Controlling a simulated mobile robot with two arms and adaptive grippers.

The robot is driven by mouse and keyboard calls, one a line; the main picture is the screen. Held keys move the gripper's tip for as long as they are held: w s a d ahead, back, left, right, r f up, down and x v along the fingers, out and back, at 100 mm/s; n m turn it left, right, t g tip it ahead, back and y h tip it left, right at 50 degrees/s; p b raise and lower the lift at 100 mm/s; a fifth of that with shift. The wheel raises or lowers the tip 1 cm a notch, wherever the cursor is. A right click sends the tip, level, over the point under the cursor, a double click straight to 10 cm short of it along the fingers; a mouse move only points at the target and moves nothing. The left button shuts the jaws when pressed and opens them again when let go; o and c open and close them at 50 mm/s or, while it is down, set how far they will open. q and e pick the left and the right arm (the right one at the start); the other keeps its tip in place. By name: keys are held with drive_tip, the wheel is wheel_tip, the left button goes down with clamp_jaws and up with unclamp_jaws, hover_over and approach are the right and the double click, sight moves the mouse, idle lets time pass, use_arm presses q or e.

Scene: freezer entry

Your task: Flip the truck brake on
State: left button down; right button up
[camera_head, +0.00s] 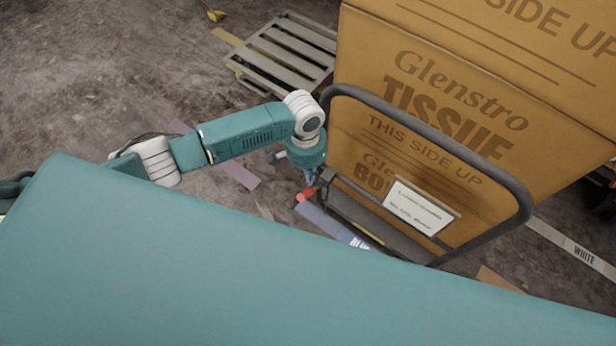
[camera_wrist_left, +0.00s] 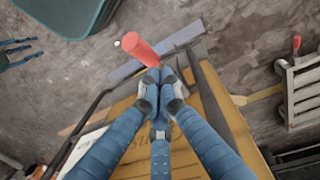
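The truck (camera_head: 440,145) is a dark-framed cart with a looped handle. Its brake is a short red pedal (camera_head: 303,195) low at the near left corner of the truck. In the left wrist view the red brake (camera_wrist_left: 137,47) lies just beyond my fingertips. My left gripper (camera_head: 311,178) reaches down beside the handle, right above the brake. In the wrist view its fingertips (camera_wrist_left: 160,86) are together with nothing between them; I cannot tell whether they touch the brake. My right gripper (camera_wrist_left: 18,52) shows at the left of the wrist view, fingers spread and empty.
Big tissue boxes (camera_head: 480,100) stand on the truck, and a white label plate (camera_head: 421,207) hangs at its handle. Another cart with a slatted deck (camera_head: 285,50) stands behind left; it has a red lever (camera_wrist_left: 297,45). The floor at the left is mostly clear.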

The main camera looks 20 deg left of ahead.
use_arm(q)
drive_tip(key=shift+s+f, duration=0.45)
drive_tip(key=shift+f, duration=0.05)
drive_tip(key=shift+s+a, duration=0.1)
